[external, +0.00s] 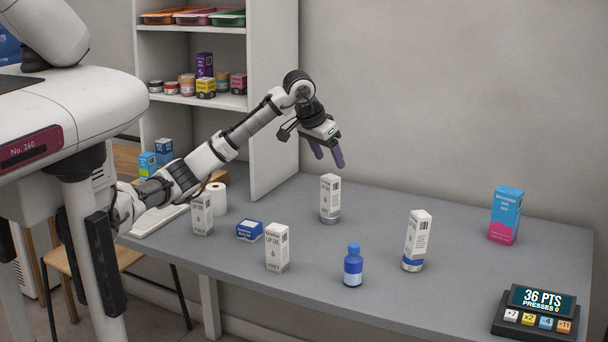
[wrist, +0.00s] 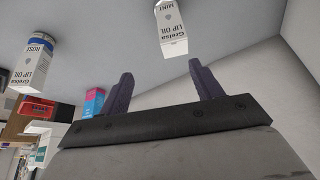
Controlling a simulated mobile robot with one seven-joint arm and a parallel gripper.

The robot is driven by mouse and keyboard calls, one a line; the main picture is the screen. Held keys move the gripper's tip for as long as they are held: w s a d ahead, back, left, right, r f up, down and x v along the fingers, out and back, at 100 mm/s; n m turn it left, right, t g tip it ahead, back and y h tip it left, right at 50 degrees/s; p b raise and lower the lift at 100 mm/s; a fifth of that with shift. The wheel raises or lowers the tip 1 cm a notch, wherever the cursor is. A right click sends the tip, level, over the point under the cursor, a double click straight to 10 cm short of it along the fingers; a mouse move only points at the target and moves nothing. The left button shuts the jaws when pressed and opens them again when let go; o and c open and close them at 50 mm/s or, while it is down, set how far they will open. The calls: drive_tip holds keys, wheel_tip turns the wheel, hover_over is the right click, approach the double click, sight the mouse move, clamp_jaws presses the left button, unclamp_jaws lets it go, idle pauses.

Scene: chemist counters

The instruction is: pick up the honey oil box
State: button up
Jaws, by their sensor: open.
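Several white lip oil boxes stand upright on the grey counter. The front one (external: 277,247) has a small bottom label that looks like HONEY, though too small to be certain. Another white box (external: 202,214) stands to its left, its label unreadable. My gripper (external: 329,158) is open and empty, fingers down, above and apart from a white box (external: 330,197). The wrist view shows the open fingers (wrist: 160,72), a box marked MINT (wrist: 171,28) ahead of them, and a box marked ROSE (wrist: 34,64) at left. The honey label does not show there.
A pink-blue box (external: 506,215) and a points display (external: 537,311) are at right. A shelf unit (external: 274,100) stands behind my arm.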

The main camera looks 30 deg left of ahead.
drive_tip(key=s+d+t+h+p, duration=0.2)
drive_tip(key=s+d, duration=0.4)
drive_tip(key=d, duration=0.2)
drive_tip(key=s+d+t+h+p, duration=0.1)
drive_tip(key=s+d+t+h, duration=0.15)
drive_tip(key=s+d, duration=0.45)
drive_tip(key=n+t+y, duration=0.4)
drive_tip(key=t+y, duration=0.2)
hover_over(273, 244)
drive_tip(key=w, duration=0.4)
wheel_tip(273, 244, down, 6)
drive_tip(key=shift+n+g+y, duration=0.25)
drive_tip(key=shift+n, duration=0.15)
drive_tip(key=s+f, duration=0.1)
drive_tip(key=f, duration=0.1)
drive_tip(key=s+f, duration=0.4)
drive_tip(key=f, duration=0.1)
drive_tip(key=shift+p+x, duration=0.85)
drive_tip(key=shift+x, duration=1.6)
drive_tip(key=shift+f, duration=0.15)
drive_tip(key=shift+s, duration=0.1)
drive_tip(key=c, duration=1.1)
